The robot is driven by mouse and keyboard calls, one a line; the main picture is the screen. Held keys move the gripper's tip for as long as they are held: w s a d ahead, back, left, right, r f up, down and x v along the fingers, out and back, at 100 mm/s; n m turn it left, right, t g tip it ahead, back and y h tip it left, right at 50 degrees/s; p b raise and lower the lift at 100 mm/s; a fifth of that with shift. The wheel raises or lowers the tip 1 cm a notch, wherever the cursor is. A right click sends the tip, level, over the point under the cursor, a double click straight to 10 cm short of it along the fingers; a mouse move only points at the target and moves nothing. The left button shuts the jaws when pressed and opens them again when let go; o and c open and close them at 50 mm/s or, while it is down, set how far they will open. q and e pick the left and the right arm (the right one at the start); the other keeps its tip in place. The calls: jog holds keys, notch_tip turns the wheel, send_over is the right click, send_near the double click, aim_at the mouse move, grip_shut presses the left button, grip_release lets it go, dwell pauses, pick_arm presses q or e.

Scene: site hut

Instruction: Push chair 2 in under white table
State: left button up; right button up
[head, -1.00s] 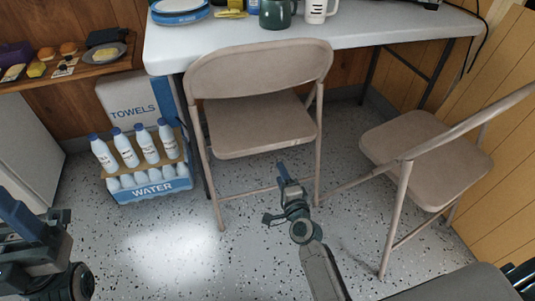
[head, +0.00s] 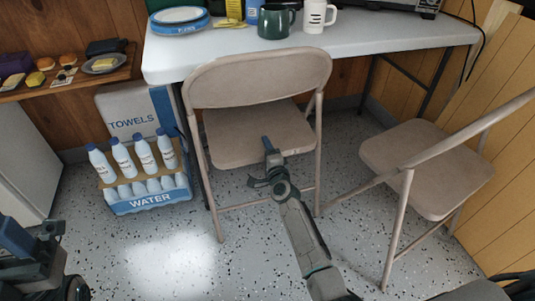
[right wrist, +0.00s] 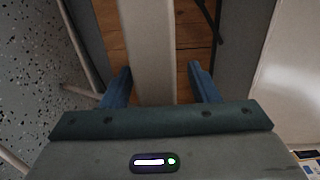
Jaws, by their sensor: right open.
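A beige folding chair (head: 258,79) stands at the white table (head: 300,48), its backrest towards me and its seat behind the backrest. A second beige folding chair (head: 425,165) stands to the right, turned at an angle. No number shows on either chair. My right gripper (head: 268,153) appears in front of the middle chair's seat, below its backrest, open.
A blue water crate with bottles (head: 150,200) and a towels box (head: 135,112) stand left of the middle chair. A green mug (head: 276,20), white mug (head: 316,16) and blue plates (head: 180,20) are on the table. Speckled floor in front is clear.

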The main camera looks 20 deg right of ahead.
jog(key=shift+w, duration=0.1)
grip_shut()
dwell(1.4)
